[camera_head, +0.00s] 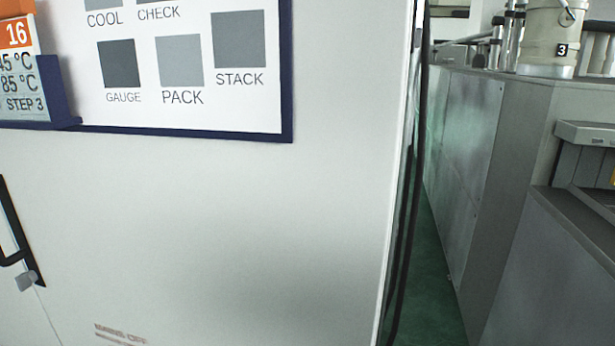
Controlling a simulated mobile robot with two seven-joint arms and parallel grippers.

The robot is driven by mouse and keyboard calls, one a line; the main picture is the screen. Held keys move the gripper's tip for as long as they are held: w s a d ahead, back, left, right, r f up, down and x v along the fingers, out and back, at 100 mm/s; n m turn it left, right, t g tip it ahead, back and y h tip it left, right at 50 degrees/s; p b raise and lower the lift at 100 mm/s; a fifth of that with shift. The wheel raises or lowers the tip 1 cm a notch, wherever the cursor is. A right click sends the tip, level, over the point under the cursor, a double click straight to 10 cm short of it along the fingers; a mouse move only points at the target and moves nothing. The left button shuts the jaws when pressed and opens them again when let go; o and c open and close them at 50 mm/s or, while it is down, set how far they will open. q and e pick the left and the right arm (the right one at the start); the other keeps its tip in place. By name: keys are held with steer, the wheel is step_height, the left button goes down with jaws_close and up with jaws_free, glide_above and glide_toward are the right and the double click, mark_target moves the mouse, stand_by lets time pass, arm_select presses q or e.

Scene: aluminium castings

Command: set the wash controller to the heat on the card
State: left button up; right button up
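A card (20,75) stands in a dark blue holder (58,95) at the left edge. It has an orange band with "16", then lines ending "45 °C" and "85 °C", then "STEP 3". Its left side is cut off by the picture edge, so the first figures are not fully shown. I do not see a wash controller that I can identify. Neither of my grippers is in view.
A white panel (240,230) fills the left and middle, with a blue-framed board (200,110) of grey squares. A black handle (18,235) is at lower left. Right, beyond a narrow green floor gap (425,290), grey cabinets (490,150) carry a bucket marked 3 (550,30).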

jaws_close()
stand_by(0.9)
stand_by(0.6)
